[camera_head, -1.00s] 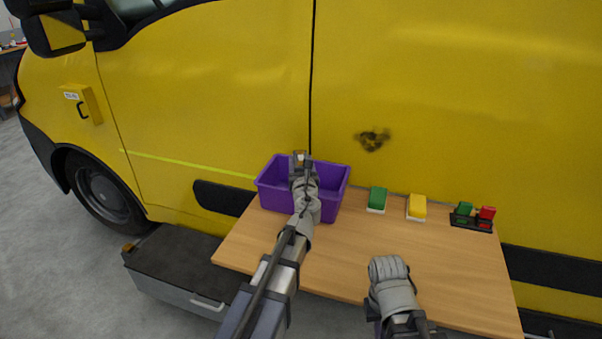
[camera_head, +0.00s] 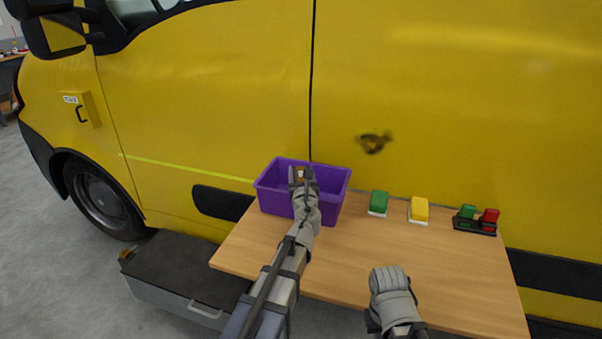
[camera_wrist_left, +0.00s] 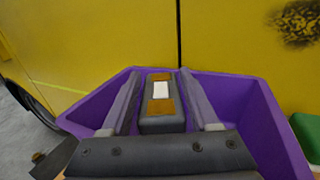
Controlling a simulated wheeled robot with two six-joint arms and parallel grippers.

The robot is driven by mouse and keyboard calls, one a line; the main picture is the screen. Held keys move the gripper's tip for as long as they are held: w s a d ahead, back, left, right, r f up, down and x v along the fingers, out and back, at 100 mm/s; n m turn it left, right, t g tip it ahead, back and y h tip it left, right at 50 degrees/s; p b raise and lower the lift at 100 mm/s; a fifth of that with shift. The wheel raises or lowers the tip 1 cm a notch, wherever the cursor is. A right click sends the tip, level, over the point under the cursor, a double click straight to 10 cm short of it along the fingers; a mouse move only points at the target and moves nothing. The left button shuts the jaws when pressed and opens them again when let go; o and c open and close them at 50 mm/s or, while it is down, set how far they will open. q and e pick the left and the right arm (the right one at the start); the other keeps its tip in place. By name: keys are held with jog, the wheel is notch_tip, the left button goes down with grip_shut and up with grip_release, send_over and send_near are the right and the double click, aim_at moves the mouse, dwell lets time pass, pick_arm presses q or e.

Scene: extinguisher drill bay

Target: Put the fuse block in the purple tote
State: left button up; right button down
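The fuse block (camera_wrist_left: 161,112) is dark grey with an orange-brown top and a white label. In the left wrist view it lies between the two fingers of my left gripper (camera_wrist_left: 160,88), with purple showing in the gaps on both sides. My left gripper also shows in the head view (camera_head: 301,178), open over the inside of the purple tote (camera_head: 271,200). I cannot tell whether the block rests on the tote floor. A grey-sleeved part of my right arm shows at the table's front; its fingers are hidden.
The tote stands at the back left of the wooden table (camera_head: 350,260). To its right are a green block (camera_head: 378,202), a yellow block (camera_head: 419,209) and a black holder (camera_head: 474,227) with green and red pieces. The yellow van (camera_head: 430,100) rises behind. The table's middle is clear.

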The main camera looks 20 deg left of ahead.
pick_arm(q)
jog(key=o, duration=0.3)
jog(key=shift+o, duration=0.2)
jog(key=shift+r, duration=0.1)
